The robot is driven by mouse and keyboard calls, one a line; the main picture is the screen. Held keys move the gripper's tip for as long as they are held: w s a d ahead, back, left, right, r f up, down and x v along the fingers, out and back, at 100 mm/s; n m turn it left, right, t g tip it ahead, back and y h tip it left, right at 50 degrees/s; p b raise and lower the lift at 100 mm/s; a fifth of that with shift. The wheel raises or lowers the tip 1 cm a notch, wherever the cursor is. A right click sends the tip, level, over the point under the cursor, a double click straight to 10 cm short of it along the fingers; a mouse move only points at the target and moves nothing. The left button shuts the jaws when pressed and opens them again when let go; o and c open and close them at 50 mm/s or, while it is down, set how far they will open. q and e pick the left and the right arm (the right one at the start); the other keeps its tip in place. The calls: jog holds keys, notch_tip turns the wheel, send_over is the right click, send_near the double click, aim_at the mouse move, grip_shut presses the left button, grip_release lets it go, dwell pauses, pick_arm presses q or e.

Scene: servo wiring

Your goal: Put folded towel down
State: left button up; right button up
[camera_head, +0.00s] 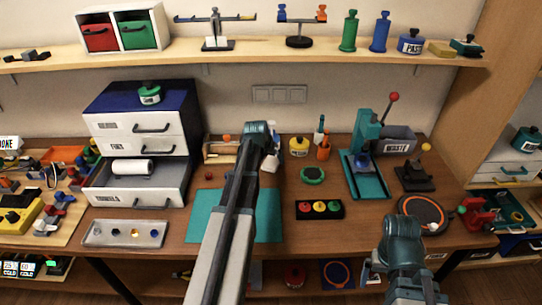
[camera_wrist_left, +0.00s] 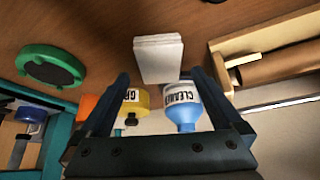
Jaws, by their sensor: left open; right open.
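The white folded towel (camera_wrist_left: 159,60) rests on the brown table in the left wrist view, with its layered edge showing. My left gripper (camera_wrist_left: 161,77) is open, its two dark fingers spread apart with the towel just past and between their tips; it looks free of them. In the head view my left gripper (camera_head: 258,132) is at the back of the table, and its arm hides much of what lies below it. My right gripper (camera_head: 402,228) is at the front right, clear of the towel; its fingertips are hard to make out.
The head view shows a towel drawer (camera_head: 138,183) open with a white roll (camera_head: 132,166), a teal mat (camera_head: 268,215) and a teal press (camera_head: 367,165).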

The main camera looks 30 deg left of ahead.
aim_at(272, 161)
pick_arm(q)
jog(key=p+v, duration=0.7)
jog(key=v, duration=0.2)
jog(key=b+x, duration=1)
jog(key=x, duration=0.2)
jog(key=shift+f+b, duration=0.1)
jog(key=shift+b, duration=0.3)
